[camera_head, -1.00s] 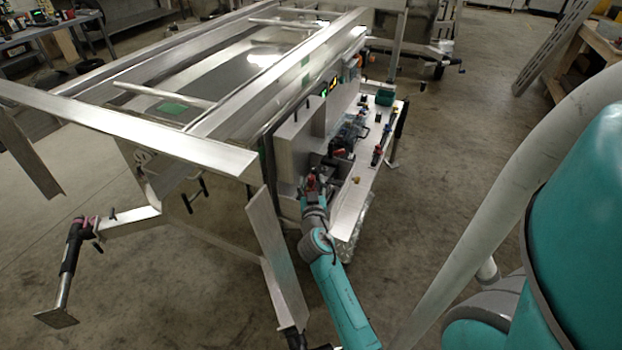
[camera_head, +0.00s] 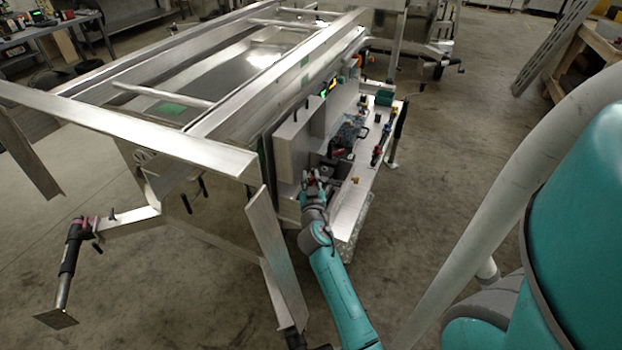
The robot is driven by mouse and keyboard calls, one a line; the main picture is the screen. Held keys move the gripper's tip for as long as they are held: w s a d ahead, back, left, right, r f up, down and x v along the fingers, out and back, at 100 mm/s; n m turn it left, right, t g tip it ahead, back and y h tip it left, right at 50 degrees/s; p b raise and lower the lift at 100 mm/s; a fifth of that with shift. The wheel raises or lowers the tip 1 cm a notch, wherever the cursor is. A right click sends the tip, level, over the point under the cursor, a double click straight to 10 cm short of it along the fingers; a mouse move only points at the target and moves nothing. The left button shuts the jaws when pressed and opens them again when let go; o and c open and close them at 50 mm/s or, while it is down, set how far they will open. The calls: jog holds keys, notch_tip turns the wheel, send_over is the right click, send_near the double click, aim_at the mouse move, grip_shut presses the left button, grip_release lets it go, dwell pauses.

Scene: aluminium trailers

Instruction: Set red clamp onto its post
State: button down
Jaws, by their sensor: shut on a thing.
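My gripper (camera_head: 313,178) is at the near end of a metal shelf on the trailer's side, close to a grey box-like panel. It is shut on the red clamp (camera_head: 311,181), of which only a small red patch shows between the fingers. The rest of the clamp is hidden by the gripper. I cannot tell which part is its post, or whether the clamp touches anything below it.
The metal shelf (camera_head: 350,207) holds small yellow pieces, dark tools (camera_head: 377,154) and a teal box (camera_head: 384,97). The grey panel (camera_head: 290,150) rises left of my gripper. The aluminium trailer frame (camera_head: 180,141) extends left.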

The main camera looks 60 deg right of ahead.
jog(key=shift+d, duration=0.15)
jog(key=shift+d+f+m+y, duration=0.1)
jog(key=shift+d+m+y, duration=0.05)
jog(key=shift+m+y, duration=0.25)
jog(key=shift+d+f+m+g+y, duration=0.3)
jog(key=shift+f+g+y, duration=0.25)
jog(key=shift+y, duration=0.35)
jog(key=shift+r, duration=0.1)
jog(key=c, duration=1)
grip_release()
jog(key=v, duration=1.2)
jog(key=shift+a, duration=0.1)
